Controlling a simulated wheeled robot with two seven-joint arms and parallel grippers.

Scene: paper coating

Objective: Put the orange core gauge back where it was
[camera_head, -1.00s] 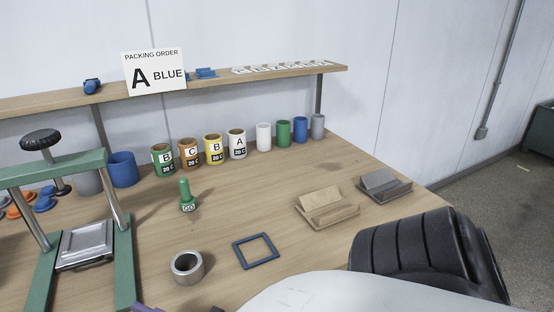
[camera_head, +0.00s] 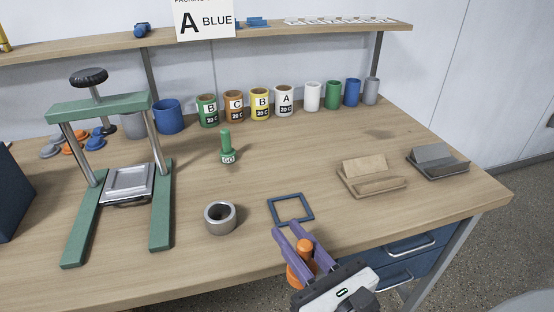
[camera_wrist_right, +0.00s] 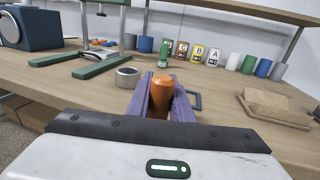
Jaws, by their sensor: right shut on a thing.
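The orange core gauge (camera_head: 303,250) is a small orange piece with a rounded knob on top. My right gripper (camera_head: 288,230) has purple fingers shut on it, at the table's front edge. In the right wrist view the orange gauge (camera_wrist_right: 162,90) stands between the two purple fingers (camera_wrist_right: 161,82); its lower part is hidden. A blue square outline (camera_head: 271,212) lies on the table just beyond the fingertips. A grey metal ring (camera_head: 209,226) stands to the left of them. My left gripper is not in view.
A green press (camera_head: 76,228) stands on the left. A green GO stamp (camera_head: 226,150) is mid-table. Labelled cans (camera_head: 208,112) and coloured cups (camera_head: 333,95) line the back. Two card holders (camera_head: 372,189) sit on the right. The table centre has free room.

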